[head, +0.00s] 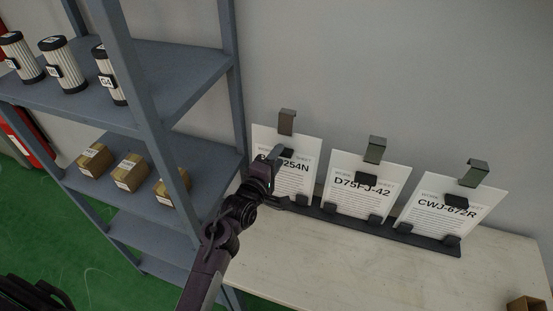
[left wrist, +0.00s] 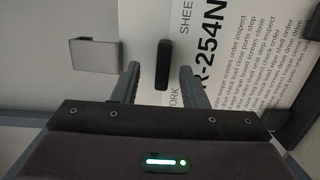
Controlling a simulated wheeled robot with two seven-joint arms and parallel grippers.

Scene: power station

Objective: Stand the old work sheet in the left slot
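Three white work sheets stand in a row in a dark rack (head: 395,233) on the table. The left sheet (head: 299,184) reads "-254N", its first letters partly hidden by my left gripper. The middle sheet (head: 346,192) reads "D75PJ-42" and the right sheet (head: 432,222) "CWJ-672R". Each has a black tab on its face. My left gripper (head: 276,165) is in front of the left sheet. In the left wrist view its fingers (left wrist: 161,90) are apart, with the black tab (left wrist: 162,64) between them and gaps on both sides. My right gripper is not in view.
Grey-green brackets (head: 375,149) stand at the sheets' top edges. The pale table (head: 310,255) is clear in front of the rack, with a brown box (head: 528,304) at its right corner. A grey shelf (head: 185,75) with filters and small boxes stands close on the left.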

